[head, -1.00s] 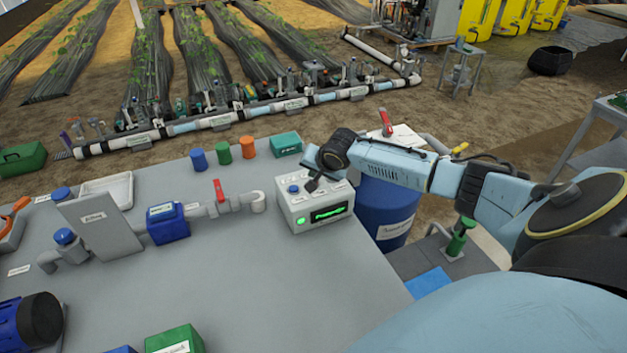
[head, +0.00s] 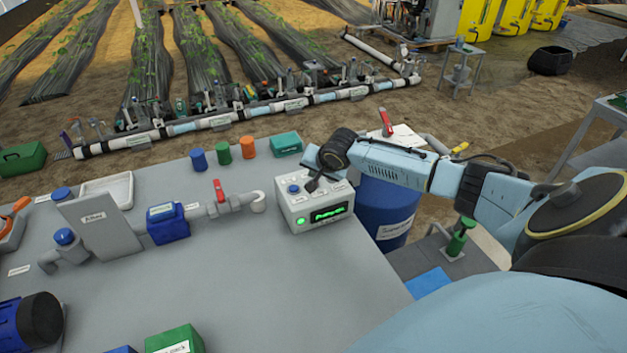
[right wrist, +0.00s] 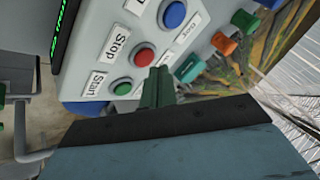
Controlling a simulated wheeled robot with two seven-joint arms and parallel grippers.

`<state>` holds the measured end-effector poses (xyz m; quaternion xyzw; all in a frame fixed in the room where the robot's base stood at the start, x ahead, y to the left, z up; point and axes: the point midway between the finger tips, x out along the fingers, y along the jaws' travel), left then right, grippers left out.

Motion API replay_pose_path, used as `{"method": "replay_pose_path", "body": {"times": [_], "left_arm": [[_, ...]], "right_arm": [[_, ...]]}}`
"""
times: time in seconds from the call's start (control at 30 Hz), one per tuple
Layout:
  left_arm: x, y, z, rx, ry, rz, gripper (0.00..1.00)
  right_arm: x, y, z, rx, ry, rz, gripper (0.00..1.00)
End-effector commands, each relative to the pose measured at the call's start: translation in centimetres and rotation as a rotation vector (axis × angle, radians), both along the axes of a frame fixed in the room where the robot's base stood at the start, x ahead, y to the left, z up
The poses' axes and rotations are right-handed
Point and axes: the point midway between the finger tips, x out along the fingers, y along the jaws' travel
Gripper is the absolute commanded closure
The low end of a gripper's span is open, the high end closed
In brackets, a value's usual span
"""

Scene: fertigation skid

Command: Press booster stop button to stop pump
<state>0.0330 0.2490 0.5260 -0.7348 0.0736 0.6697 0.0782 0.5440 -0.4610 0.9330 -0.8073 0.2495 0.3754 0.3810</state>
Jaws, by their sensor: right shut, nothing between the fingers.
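The white control box (head: 297,204) stands on the grey table, with a blue button, a lit green lamp and a green-lit display (head: 328,213). In the right wrist view its red button, labelled Stop (right wrist: 144,57), sits between a green button labelled Start (right wrist: 122,87) and a blue button (right wrist: 175,14). My right gripper (head: 312,186) is shut and empty over the box top. In the right wrist view its fingertips (right wrist: 160,74) are right beside the red button; I cannot tell whether they touch it. My left gripper is out of view.
A pipe with a red-handled valve (head: 219,190) and a blue pump body (head: 167,222) lies left of the box. Blue, green and orange caps (head: 248,147) stand behind. A blue barrel (head: 386,212) is right of the table. The table's front middle is clear.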

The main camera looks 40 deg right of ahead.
Motion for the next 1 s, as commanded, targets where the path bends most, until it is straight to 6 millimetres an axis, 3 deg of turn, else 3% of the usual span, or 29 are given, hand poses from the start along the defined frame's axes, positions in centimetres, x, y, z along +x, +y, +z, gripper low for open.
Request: {"method": "replay_pose_path", "body": {"times": [1.0], "left_arm": [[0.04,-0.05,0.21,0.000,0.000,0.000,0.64]], "right_arm": [[-0.04,0.02,-0.72,0.001,0.001,-0.002,1.00]]}}
